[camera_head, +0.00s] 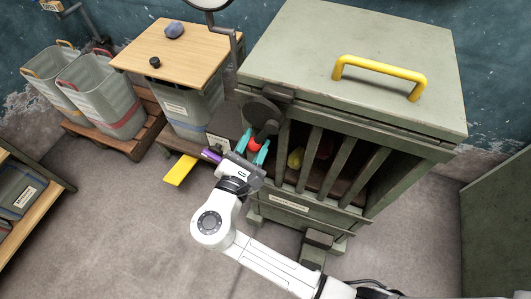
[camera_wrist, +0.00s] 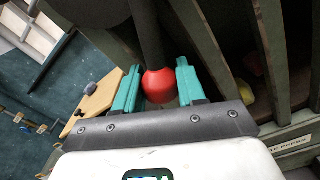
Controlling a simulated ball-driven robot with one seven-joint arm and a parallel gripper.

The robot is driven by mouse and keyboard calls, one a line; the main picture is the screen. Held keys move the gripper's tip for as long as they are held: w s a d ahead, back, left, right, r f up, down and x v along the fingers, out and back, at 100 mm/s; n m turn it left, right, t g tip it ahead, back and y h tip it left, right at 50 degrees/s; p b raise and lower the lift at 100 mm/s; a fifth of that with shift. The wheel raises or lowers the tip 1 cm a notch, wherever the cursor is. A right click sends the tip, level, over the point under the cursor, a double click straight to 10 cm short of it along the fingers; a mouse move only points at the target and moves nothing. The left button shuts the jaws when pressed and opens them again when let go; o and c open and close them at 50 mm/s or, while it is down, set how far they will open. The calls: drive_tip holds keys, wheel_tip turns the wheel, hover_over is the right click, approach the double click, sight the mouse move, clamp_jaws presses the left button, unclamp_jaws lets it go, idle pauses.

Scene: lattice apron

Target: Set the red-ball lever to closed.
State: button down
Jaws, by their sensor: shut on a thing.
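The red ball (camera_head: 254,147) is the knob at the end of a dark lever on the left front corner of the green slatted cabinet (camera_head: 350,60). In the wrist view the ball (camera_wrist: 159,86) sits between the two teal fingers, with the dark lever bar (camera_wrist: 147,35) running up from it. My gripper (camera_head: 252,145) is shut on the ball at the cabinet's front. A dark rounded plate (camera_head: 262,113) shows above the ball in the head view. The lever's pivot is not clear to me.
The cabinet's slats (camera_head: 310,157) stand just right of my gripper, with a yellow item (camera_head: 295,157) behind them. A wood-topped bin (camera_head: 180,50) and a yellow plate (camera_head: 180,170) are to the left. The floor in front is clear.

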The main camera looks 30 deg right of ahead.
sight(243, 117)
drive_tip(key=w+r+m, duration=0.1)
drive_tip(key=m, duration=0.1)
drive_tip(key=w+a+r+m, duration=0.1)
drive_tip(key=shift+a+r+m+b, duration=0.1)
drive_tip(key=shift+a+m+b, duration=0.15)
drive_tip(key=shift+m+b, duration=0.15)
drive_tip(key=r+m, duration=0.1)
drive_tip(key=w+m, duration=0.1)
drive_tip(key=shift+w+a+r+m+b, duration=0.1)
drive_tip(key=shift+a+r+m+b, duration=0.2)
drive_tip(key=shift+a+r+m, duration=0.1)
drive_tip(key=shift+w+a+r+m+b, duration=0.15)
drive_tip(key=shift+r+m+b, duration=0.1)
drive_tip(key=shift+r+m, duration=0.7)
drive_tip(key=shift+w+a+r+m+b, duration=0.2)
drive_tip(key=shift+r+m, duration=0.4)
drive_tip(key=shift+m, duration=0.5)
drive_tip(key=shift+w+d+r+m+b, duration=0.1)
drive_tip(key=shift+r+m+b, duration=0.2)
drive_tip(key=shift+r+m, duration=0.65)
drive_tip(key=shift+f, duration=0.1)
drive_tip(key=c, duration=0.7)
unclamp_jaws()
drive_tip(key=shift+a, duration=0.1)
drive_tip(key=v, duration=1)
drive_tip(key=shift+s+a+p, duration=0.25)
drive_tip(key=shift+a+p, duration=0.05)
